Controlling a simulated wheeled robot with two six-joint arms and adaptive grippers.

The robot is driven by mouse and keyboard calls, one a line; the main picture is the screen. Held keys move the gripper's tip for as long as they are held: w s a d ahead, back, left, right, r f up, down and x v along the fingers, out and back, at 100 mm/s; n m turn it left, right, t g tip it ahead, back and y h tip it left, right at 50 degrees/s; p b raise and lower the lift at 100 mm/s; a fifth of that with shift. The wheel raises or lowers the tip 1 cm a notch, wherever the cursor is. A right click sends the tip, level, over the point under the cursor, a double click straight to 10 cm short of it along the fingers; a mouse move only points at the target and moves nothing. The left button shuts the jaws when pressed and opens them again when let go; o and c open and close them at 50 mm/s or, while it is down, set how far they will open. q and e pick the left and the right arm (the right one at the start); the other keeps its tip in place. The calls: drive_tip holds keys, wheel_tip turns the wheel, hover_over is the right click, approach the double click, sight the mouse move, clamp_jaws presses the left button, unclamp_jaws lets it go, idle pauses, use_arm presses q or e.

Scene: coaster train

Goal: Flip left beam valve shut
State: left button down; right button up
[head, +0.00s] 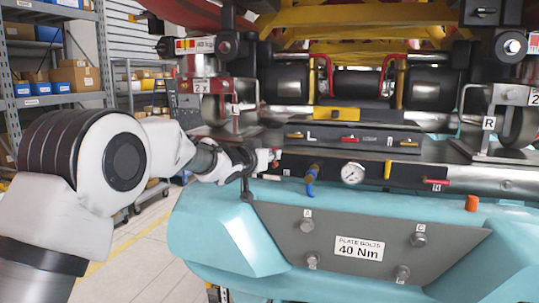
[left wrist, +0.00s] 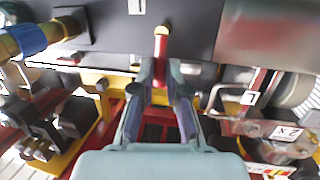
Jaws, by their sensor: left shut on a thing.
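The left beam valve has a red handle (left wrist: 161,45) with a pale brass end. In the left wrist view it stands between the fingertips of my left gripper (left wrist: 161,76), which is shut on it. In the head view my left gripper (head: 262,160) is at the left end of the dark beam (head: 400,175). Only a small red bit of the handle shows there beside the fingers; the valve body is hidden. The right valve's red handle (head: 437,182) lies about level along the beam by a small R label. My right gripper is not in view.
A grey plate (head: 365,240) with bolts is below. Shelves (head: 55,75) stand at left.

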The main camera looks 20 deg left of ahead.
use_arm(q)
drive_tip(key=shift+f, duration=0.1)
drive_tip(key=c, duration=1.4)
unclamp_jaws()
drive_tip(key=shift+o, duration=1.1)
drive_tip(key=shift+w+d, duration=0.1)
drive_tip(key=shift+w, duration=0.05)
drive_tip(key=shift+w+f, duration=0.15)
drive_tip(key=shift+w, duration=0.05)
drive_tip(key=shift+s, duration=0.4)
drive_tip(key=v, duration=1.1)
drive_tip(key=shift+s, duration=0.1)
